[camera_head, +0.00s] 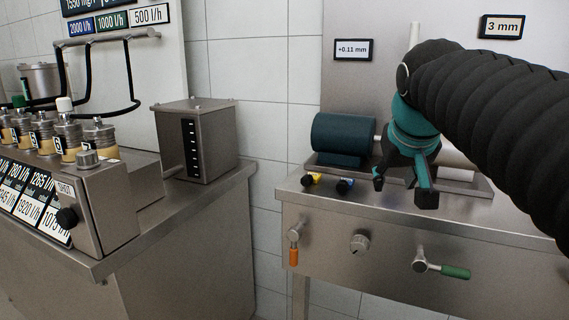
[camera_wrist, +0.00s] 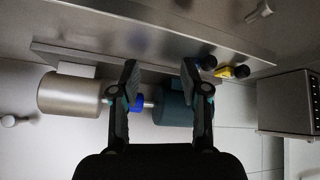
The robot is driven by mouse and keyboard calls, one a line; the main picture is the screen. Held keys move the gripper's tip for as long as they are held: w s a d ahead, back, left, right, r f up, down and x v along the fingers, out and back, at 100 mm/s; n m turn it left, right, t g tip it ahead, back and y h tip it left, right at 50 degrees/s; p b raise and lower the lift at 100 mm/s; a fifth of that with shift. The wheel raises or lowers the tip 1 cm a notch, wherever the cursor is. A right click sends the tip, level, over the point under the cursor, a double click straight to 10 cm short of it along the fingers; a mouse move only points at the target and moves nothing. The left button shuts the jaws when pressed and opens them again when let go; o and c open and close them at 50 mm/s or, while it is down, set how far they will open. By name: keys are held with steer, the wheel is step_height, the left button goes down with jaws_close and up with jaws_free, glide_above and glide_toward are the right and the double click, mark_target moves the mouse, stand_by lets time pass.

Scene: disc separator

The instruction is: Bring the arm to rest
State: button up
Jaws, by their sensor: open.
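My gripper (camera_head: 405,186) hangs from my black-sleeved arm above the right steel bench, in front of the teal motor cylinder (camera_head: 343,136). Its two fingers are apart. In the wrist view the gripper (camera_wrist: 158,75) is open, with nothing held between its fingertips. Beyond the fingers, a blue coupling (camera_wrist: 138,103) sits on the shaft between a pale metal cylinder (camera_wrist: 70,94) and the teal cylinder (camera_wrist: 172,103). In the head view my gripper and arm hide part of the pale cylinder.
The right bench (camera_head: 330,220) carries small yellow (camera_head: 312,180) and blue (camera_head: 345,185) black-knobbed parts. Orange (camera_head: 293,256) and green (camera_head: 455,271) handles project from its front. A steel box (camera_head: 196,140) and a crowded panel unit (camera_head: 110,200) stand on the left bench. Open floor separates the benches.

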steer(key=s+a+f, duration=0.1)
steer(key=s+f, duration=0.7)
steer(key=f, duration=0.3)
steer(key=s+a+f+g+y, duration=0.1)
steer(key=s+a+f, duration=0.1)
steer(key=s+f, duration=0.7)
steer(key=shift+s+a+f+g+y, duration=0.2)
steer(key=shift+f+g+y, duration=0.1)
steer(key=shift+f, duration=1.2)
steer(key=shift+d, duration=0.15)
